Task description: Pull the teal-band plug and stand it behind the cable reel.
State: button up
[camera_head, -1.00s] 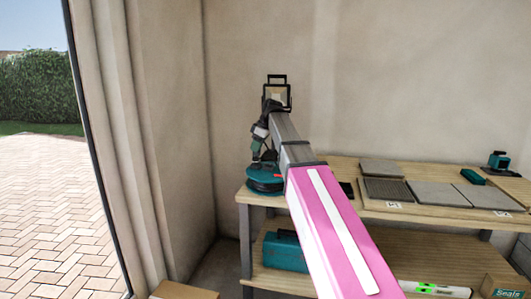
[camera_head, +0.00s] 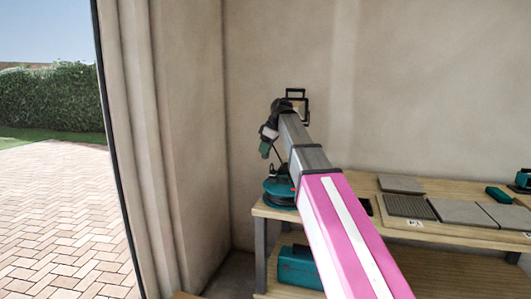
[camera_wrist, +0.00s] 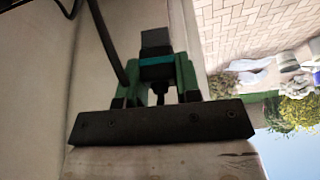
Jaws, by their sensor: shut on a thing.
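In the wrist view, a dark plug with a teal band (camera_wrist: 162,62) sits between the green fingers of my gripper (camera_wrist: 160,77), which is shut on it. In the head view my gripper (camera_head: 265,150) hangs above and slightly left of the teal cable reel (camera_head: 278,196). The plug is too small to make out there. The reel stands at the left end of the bench top, partly covered by my arm. A thin dark cable shows between the gripper and the reel.
Grey tiles (camera_head: 461,212) and a teal tool (camera_head: 521,181) lie on the bench (camera_head: 452,238) to the right. A teal case (camera_head: 298,267) is on the lower shelf. Open paving lies left, beyond the wall edge.

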jog(key=shift+r, duration=1.55)
jog(key=w+d+f+m, duration=0.1)
jog(key=w+d+f, duration=0.2)
jog(key=w+f, duration=0.1)
jog(key=w+d+f+m+t, duration=0.1)
jog(key=w+d+f, duration=0.3)
jog(key=w, duration=0.1)
jog(key=w+d+f+m+h, duration=0.1)
jog(key=w+d+f+m, duration=0.1)
jog(key=w+d+f, duration=0.2)
jog(key=shift+w+d, duration=0.2)
jog(key=shift+w, duration=0.45)
jog(key=shift+t, duration=0.3)
jog(key=w+d+f, duration=0.2)
jog(key=d, duration=0.1)
jog(key=w+d+f, duration=0.2)
jog(key=d+f, duration=0.1)
jog(key=d, duration=0.1)
jog(key=w+d+f, duration=0.2)
jog(key=d, duration=0.1)
jog(key=shift+d+f, duration=0.15)
jog(key=shift+f, duration=0.05)
jog(key=shift+w+d+f, duration=0.1)
jog(key=shift+d+f, duration=0.25)
jog(key=shift+d, duration=0.05)
jog(key=shift+f, duration=1.95)
jog(key=shift+f, duration=0.15)
jog(key=o, duration=1)
